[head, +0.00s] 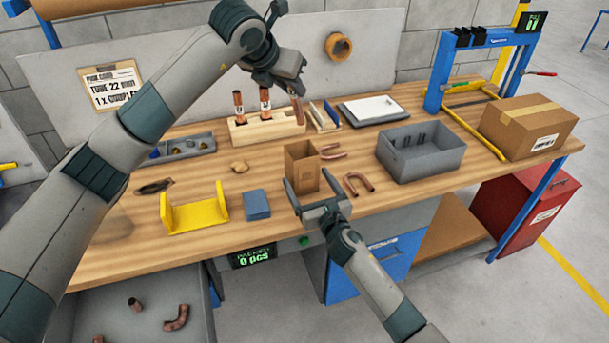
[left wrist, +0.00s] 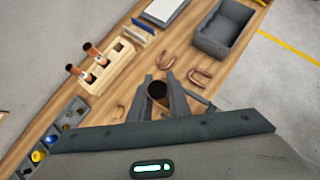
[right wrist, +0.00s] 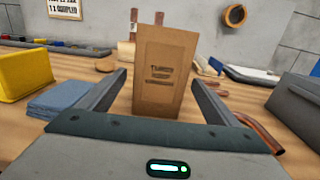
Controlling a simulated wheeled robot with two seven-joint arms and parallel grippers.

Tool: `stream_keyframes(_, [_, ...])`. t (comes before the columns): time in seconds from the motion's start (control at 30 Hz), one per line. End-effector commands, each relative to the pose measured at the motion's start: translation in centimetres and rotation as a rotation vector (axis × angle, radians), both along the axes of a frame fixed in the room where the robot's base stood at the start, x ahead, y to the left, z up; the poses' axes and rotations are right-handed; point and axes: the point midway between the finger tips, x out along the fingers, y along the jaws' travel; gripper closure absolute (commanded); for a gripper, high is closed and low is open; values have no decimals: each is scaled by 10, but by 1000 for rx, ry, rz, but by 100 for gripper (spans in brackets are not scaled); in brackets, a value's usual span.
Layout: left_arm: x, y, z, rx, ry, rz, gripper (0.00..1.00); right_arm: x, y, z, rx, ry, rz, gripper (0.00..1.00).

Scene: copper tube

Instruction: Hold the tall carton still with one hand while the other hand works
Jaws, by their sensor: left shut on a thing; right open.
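The tall carton (head: 301,167) stands upright and open-topped near the bench front. My right gripper (head: 314,184) is open, a finger on each side of the carton's lower part. In the right wrist view the carton (right wrist: 164,75) is between the open fingers, with gaps on both sides. My left gripper (head: 293,92) is higher, near the wooden block (head: 266,130), shut on a copper tube (head: 298,110) that hangs down. The left wrist view shows the tube's dark round end (left wrist: 158,89) between the fingers. Two more tubes stand in the block; its third hole looks empty.
Bent copper tubes (head: 358,184) lie right of the carton, before a grey bin (head: 420,160). A blue stack (head: 257,204) and yellow holder (head: 194,212) are to the left. A cardboard box (head: 527,127) sits at the right end. Small parts trays stand behind.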

Motion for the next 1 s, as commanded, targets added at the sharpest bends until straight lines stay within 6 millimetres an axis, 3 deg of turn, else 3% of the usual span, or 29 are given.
stream_keyframes(0.3, [0,0,0,0,-1,0,100,26,10,0,0,0,-1,16])
stream_keyframes(0.67, [0,0,0,0,-1,0,100,28,11,0,-1,0,0,16])
stream_keyframes(0.87, [0,0,0,0,-1,0,100,28,11,0,-1,0,0,61])
stream_keyframes(1.0, [0,0,0,0,1,1,100,28,11,0,-1,0,0,60])
